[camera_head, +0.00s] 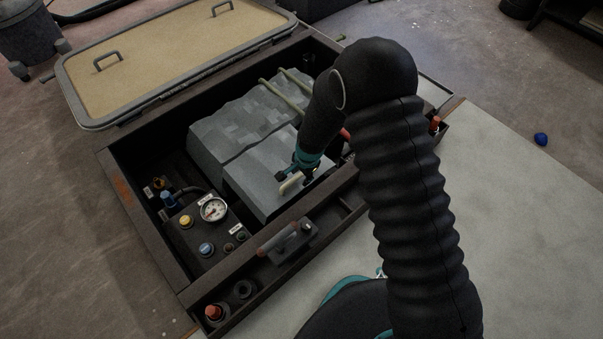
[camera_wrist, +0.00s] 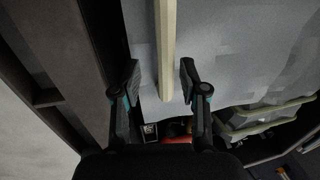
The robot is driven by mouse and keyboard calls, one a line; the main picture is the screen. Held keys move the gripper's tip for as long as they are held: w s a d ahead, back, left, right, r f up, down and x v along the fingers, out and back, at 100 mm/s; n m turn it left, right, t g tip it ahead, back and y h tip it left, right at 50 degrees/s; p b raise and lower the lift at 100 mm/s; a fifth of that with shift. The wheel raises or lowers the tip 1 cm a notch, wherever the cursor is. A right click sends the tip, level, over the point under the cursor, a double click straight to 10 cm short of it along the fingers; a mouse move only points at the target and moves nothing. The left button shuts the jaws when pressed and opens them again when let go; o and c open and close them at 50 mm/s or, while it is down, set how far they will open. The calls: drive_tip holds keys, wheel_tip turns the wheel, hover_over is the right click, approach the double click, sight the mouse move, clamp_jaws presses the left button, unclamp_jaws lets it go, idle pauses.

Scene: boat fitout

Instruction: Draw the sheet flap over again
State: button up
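The grey sheet (camera_head: 232,125) lies crumpled inside the open dark box. Its smoother flap (camera_head: 262,182) lies at the near side, and the grey cloth also fills much of the wrist view (camera_wrist: 235,50). A cream bar (camera_head: 290,184) sits on the flap; it shows as a pale strip in the wrist view (camera_wrist: 165,45). My gripper (camera_head: 298,174) is low over the flap at the bar. In the wrist view my gripper (camera_wrist: 160,72) is open, with the bar's line between its spread fingers and a gap on each side. The exact height above the cloth is unclear.
The box rim (camera_head: 265,245) runs close to my gripper. A panel with a gauge (camera_head: 213,209) and coloured knobs is at the left. A tan lid (camera_head: 175,55) lies open behind.

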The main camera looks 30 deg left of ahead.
drive_tip(key=shift+r, duration=0.15)
wheel_tip(320, 180, up, 12)
drive_tip(key=d, duration=0.2)
drive_tip(key=shift+s+f, duration=0.25)
drive_tip(key=shift+s, duration=0.1)
drive_tip(key=shift+d, duration=0.1)
idle(0.3)
